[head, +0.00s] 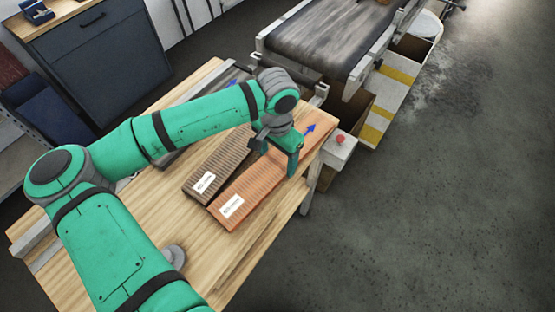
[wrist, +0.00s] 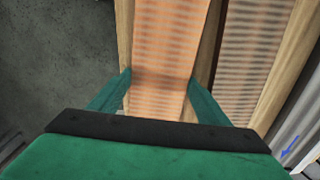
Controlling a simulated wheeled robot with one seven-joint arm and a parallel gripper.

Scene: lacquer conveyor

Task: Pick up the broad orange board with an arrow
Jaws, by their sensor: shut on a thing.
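The broad orange board (head: 248,192) lies along the right part of the wooden table in the head view, with a white label near its front end and a blue arrow near its far end. In the wrist view the orange board (wrist: 165,45) runs up the middle between the two fingers. My gripper (head: 280,163) straddles the board towards its far half, one finger on each side. In the wrist view my gripper (wrist: 160,82) is shut on the board's two edges. I cannot tell whether the board is clear of the table.
A brown board (head: 212,172) with a white label lies just left of the orange one. A grey board (head: 215,85) is further left. A conveyor (head: 325,40) stands beyond the table. A red button (head: 340,139) on a box sits by the table's right edge. Open floor lies right.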

